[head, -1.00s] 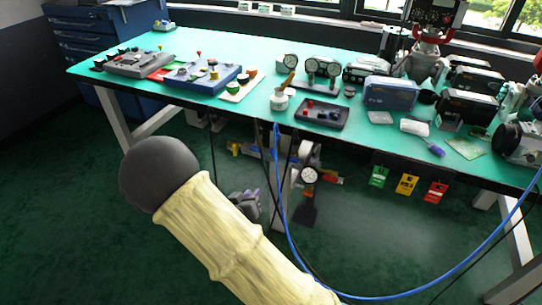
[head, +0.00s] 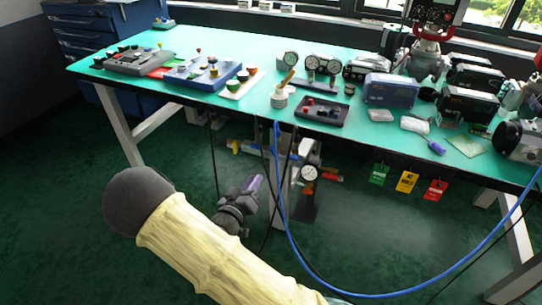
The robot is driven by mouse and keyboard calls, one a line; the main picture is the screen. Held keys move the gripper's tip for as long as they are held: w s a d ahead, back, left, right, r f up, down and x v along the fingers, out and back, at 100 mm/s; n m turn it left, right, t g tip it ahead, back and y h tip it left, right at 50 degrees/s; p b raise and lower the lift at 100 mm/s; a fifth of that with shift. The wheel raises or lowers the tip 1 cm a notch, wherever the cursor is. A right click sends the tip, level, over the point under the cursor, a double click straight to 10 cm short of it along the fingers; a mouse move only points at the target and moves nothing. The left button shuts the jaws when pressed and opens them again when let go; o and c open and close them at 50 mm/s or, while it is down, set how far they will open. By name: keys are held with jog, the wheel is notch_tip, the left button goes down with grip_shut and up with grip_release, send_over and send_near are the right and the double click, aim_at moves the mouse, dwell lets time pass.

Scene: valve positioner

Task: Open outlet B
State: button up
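Under the bench is a piping assembly (head: 268,152) with a gauge (head: 309,173), a yellow part (head: 235,147) on its left and a red-orange part (head: 329,177) on its right. These may be the outlets' handles. I cannot read which is outlet B or whether it is open. The dark end of my arm, seemingly my gripper (head: 250,192), is below and left of the piping, with a purple part at its tip. It appears apart from the handles. Its fingers are too small and dark to tell open from shut.
A blue hose (head: 280,205) and dark cables hang in front of the piping. Green (head: 379,173), yellow (head: 407,181) and red (head: 435,189) tags hang from the bench edge. The green bench top (head: 225,103) carries several instruments and a grey control box (head: 138,61). A bench leg (head: 120,125) stands left.

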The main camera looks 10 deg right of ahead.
aim_at(272, 152)
jog(key=b+x, duration=0.2)
jog(key=x, duration=1.1)
jog(key=shift+d, duration=0.2)
jog(key=shift+w, duration=0.1)
jog(key=shift+a, duration=0.1)
grip_shut()
